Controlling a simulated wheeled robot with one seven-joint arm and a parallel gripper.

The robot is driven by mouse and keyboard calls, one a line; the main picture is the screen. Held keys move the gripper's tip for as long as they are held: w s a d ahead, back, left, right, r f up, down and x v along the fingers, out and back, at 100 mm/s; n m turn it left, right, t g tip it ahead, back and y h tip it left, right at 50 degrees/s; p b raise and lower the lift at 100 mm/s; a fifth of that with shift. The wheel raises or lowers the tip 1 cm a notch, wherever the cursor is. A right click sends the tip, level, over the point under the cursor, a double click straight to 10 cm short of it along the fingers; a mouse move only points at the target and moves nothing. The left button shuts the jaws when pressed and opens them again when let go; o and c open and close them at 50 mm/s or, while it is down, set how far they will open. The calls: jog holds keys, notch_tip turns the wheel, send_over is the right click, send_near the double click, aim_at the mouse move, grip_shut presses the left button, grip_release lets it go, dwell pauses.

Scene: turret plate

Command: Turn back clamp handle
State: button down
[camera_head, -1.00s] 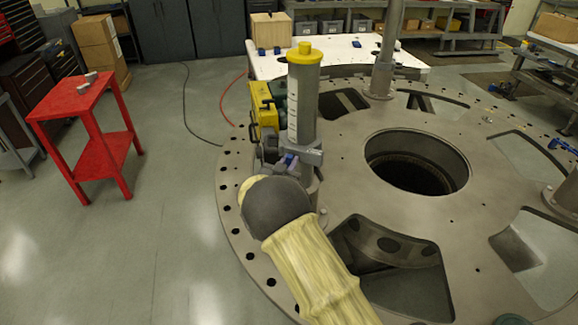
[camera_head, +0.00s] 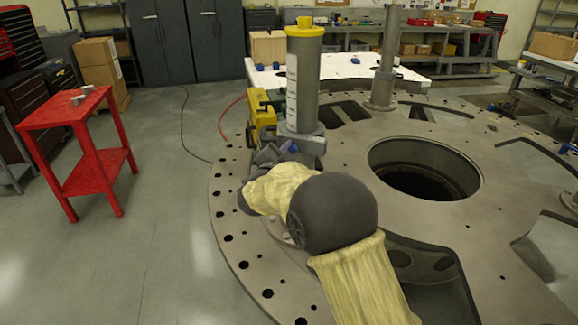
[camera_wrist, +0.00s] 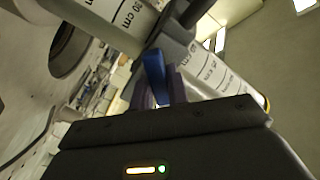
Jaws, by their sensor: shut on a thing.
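The clamp (camera_head: 312,145) is a grey block around an upright grey cylinder with a yellow cap (camera_head: 304,70), at the left edge of the turret plate. Its small blue handle (camera_wrist: 154,72) shows large in the wrist view, beside the cylinder with printed scale marks. My gripper (camera_wrist: 163,92) is shut on the blue handle, with the dark fingers close around its lower part. In the head view my gripper (camera_head: 275,154) is small and dark beside the clamp, and my arm partly hides it.
The round metal turret plate (camera_head: 440,130) has large openings and many rim holes. A yellow device (camera_head: 262,115) stands behind the clamp. Another upright post (camera_head: 384,65) stands further back. A red table (camera_head: 70,110) is at left, with clear floor between.

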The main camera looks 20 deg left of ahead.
jog(key=m+b, duration=0.2)
jog(key=b, duration=0.2)
jog(key=f+m+b, duration=0.1)
jog(key=m+b, duration=0.2)
jog(key=b, duration=0.1)
jog(key=shift+d, duration=0.15)
jog(key=m+b, duration=0.3)
jog(key=b, duration=0.1)
jog(key=shift+r+m+b, duration=0.15)
jog(key=shift+m+b, duration=0.55)
jog(key=shift+b, duration=0.1)
jog(key=c, duration=1.4)
grip_release()
jog(key=shift+o, duration=0.2)
jog(key=shift+r, duration=0.1)
